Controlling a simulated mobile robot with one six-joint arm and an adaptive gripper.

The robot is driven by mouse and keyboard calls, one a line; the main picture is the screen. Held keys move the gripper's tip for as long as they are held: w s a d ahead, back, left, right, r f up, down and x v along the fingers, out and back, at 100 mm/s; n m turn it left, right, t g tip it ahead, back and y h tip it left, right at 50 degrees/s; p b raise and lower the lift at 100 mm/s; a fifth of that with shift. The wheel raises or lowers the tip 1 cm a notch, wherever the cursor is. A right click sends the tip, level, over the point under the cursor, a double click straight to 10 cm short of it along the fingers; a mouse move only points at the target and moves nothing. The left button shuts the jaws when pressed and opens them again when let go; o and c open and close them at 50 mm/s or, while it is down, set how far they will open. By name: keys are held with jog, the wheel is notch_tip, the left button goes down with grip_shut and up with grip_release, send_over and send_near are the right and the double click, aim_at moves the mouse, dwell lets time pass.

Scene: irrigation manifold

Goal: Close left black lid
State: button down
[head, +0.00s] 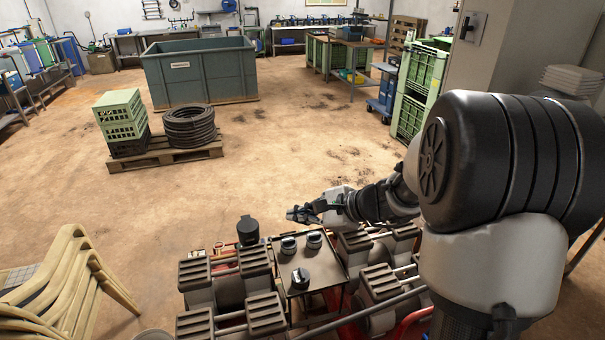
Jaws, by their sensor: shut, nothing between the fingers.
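A small black round cap or lid (248,230) stands at the left of the manifold, just left of the flat metal panel (312,270). Whether it is open or closed cannot be told at this size. My gripper (293,214) is shut and empty. In the picture it lies above the panel's far edge, to the right of the black lid and apart from it. It points left, and its height over the manifold is hard to judge.
Ribbed dark blocks (257,262) and metal pipes surround the panel. Stacked beige chairs (70,290) stand at lower left.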

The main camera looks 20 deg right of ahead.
jog(key=w+d+f+m+t+h, duration=0.2)
jog(key=d+f+m+h, duration=0.2)
jog(key=d+f+m, duration=0.75)
jog(key=w+d+f+m+t+h, duration=0.2)
jog(key=d+f+m+h, duration=0.25)
jog(key=d+f, duration=0.8)
jog(key=shift+y, duration=0.35)
jog(key=w+d, duration=0.1)
jog(key=w, duration=0.2)
jog(key=w+d+b, duration=0.1)
jog(key=w+d, duration=0.1)
jog(key=w, duration=0.1)
jog(key=w+d+f+b, duration=0.1)
jog(key=w, duration=0.2)
jog(key=shift+d+f, duration=0.1)
jog(key=shift+d, duration=0.05)
jog(key=shift+w+d+r, duration=0.1)
jog(key=shift+w+r, duration=0.2)
jog(key=shift+w, duration=0.3)
jog(key=shift+w+r, duration=0.25)
jog(key=shift+w, duration=0.3)
jog(key=shift+w+r+b, duration=0.25)
jog(key=shift+w+b, duration=0.1)
jog(key=shift+w, duration=0.2)
jog(key=shift+w+r, duration=0.2)
jog(key=shift+r, duration=0.05)
